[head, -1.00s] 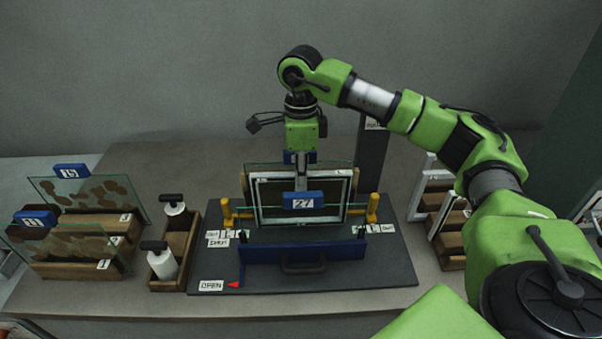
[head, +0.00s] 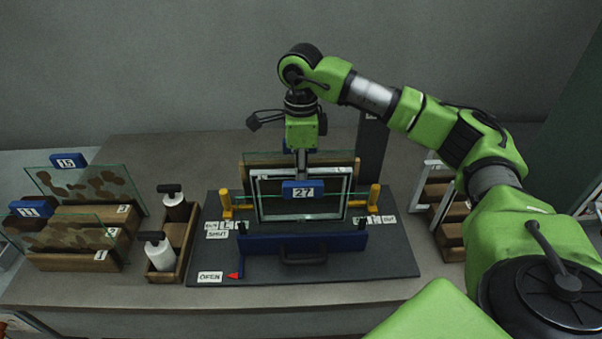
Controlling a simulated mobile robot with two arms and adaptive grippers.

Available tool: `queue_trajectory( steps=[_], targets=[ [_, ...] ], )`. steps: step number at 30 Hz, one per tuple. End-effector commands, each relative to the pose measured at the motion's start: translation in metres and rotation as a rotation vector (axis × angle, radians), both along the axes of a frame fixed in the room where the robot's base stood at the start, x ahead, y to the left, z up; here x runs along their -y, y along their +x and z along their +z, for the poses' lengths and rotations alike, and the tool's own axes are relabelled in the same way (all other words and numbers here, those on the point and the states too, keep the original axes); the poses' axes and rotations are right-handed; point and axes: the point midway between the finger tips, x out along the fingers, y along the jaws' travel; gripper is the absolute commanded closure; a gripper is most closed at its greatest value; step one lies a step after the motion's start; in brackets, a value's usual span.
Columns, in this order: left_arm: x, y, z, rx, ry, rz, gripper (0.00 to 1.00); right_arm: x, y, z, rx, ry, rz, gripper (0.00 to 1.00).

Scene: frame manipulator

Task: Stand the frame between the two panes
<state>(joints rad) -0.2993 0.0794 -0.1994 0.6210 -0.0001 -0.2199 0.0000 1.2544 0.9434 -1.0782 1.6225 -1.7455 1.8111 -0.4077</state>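The frame (head: 258,198), silver-white with a blue tag marked 27 (head: 302,191), hangs upright at the press station, between the yellow posts. My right gripper (head: 301,174) comes down from above at the top middle of the frame; its fingers are at the blue tag and look closed on it. A glass pane with a wooden backing (head: 248,166) stands just behind the frame. Two other panes, tagged 15 (head: 85,185) and 11 (head: 62,232), stand in wooden racks at left. My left gripper is out of view.
The dark base board (head: 380,265) carries yellow posts (head: 374,196), the blue bar with a handle, and OPEN and SHUT labels. A wooden box (head: 186,252) with two bottles stands left of it. A rack with light frames (head: 436,195) stands at right.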

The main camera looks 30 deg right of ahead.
Motion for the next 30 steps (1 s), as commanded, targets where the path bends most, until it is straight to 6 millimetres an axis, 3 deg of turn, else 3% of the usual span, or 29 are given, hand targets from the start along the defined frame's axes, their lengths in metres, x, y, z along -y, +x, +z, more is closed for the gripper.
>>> queue_trajectory(
  steps=[10, 11, 12, 13, 23, 30],
  targets=[
    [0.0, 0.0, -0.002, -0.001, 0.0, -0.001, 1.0, 0.0, 0.0, -0.002, 0.001, 0.001, 0.001, 1.0],
    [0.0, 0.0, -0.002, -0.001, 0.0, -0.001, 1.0, 0.0, 0.0, -0.002, 0.001, 0.001, 0.001, 0.83],
    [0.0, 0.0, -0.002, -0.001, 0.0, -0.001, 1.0, 0.0, 0.0, -0.002, 0.001, 0.001, 0.001, 0.72],
    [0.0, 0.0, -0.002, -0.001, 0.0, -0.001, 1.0, 0.0, 0.0, -0.002, 0.001, 0.001, 0.001, 0.71],
    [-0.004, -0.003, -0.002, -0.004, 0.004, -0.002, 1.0, 0.0, 0.0, -0.001, 0.0, 0.0, 0.001, 0.71],
    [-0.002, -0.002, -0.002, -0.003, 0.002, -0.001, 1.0, 0.0, 0.001, 0.029, 0.004, 0.0, 0.0, 0.71]
  ],
)
